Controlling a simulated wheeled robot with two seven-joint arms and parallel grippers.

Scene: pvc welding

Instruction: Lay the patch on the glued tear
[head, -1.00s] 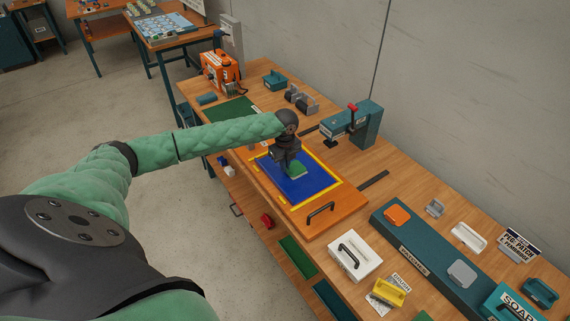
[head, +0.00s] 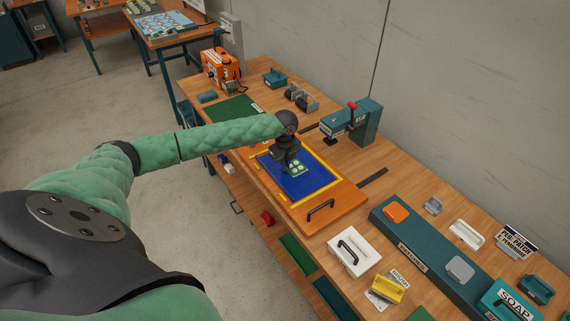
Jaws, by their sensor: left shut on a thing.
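A blue sheet (head: 312,187) lies inside a yellow frame (head: 320,199) on an orange board (head: 340,207) with a black handle. My left gripper (head: 289,167) is over the upper part of the blue sheet, pointing down. It is shut on a small green patch (head: 300,172), partly hidden by the fingers. Pale round spots show on the green. I cannot tell whether the patch touches the sheet. The tear is not visible. My right gripper is not in view.
A teal clamp press (head: 367,127) stands behind the board. A white box with a handle (head: 354,253) and a long teal holder (head: 402,243) with small blocks stand to the right. An orange machine (head: 220,68) and a green mat (head: 232,113) are farther left.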

